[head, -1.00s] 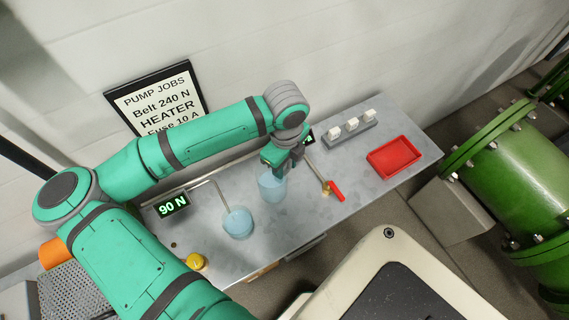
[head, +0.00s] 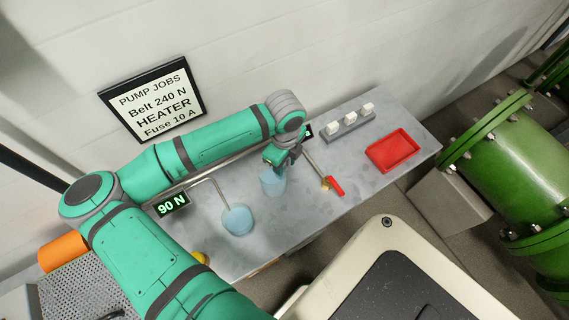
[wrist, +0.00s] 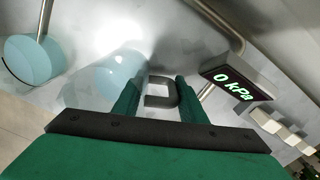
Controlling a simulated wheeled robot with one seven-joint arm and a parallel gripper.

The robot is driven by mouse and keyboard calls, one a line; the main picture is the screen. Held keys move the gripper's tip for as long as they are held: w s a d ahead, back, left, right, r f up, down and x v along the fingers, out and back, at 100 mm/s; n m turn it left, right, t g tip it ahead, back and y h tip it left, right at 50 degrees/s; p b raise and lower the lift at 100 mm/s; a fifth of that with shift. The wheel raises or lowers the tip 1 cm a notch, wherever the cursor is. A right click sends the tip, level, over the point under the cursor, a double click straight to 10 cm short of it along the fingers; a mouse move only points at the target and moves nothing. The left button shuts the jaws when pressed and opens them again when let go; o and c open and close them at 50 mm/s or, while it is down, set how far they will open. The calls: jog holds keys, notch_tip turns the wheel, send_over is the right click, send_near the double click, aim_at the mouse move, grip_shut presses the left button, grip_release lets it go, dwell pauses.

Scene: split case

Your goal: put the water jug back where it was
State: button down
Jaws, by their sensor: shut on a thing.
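The water jug (head: 272,182) is a translucent light-blue vessel on or just above the grey metal bench; I cannot tell whether its base touches. It also shows in the wrist view (wrist: 112,75), with its dark grey handle (wrist: 153,99) toward me. My gripper (head: 284,160) is shut on the handle, at the jug's far right side in the head view. In the wrist view my gripper (wrist: 155,95) has one green finger on either side of the handle. The jug looks about upright.
A light-blue round piece (head: 238,220) on a bent rod is left of the jug. A red-handled valve (head: 336,186) is close right. A red tray (head: 393,151) and a grey block with white pieces (head: 349,119) are farther right. A "0 kPa" display (wrist: 236,82) is near my gripper.

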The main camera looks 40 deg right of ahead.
jog(key=shift+f, duration=0.1)
jog(key=c, duration=1.1)
grip_release()
notch_tip(320, 180, up, 12)
jog(key=shift+r, duration=0.15)
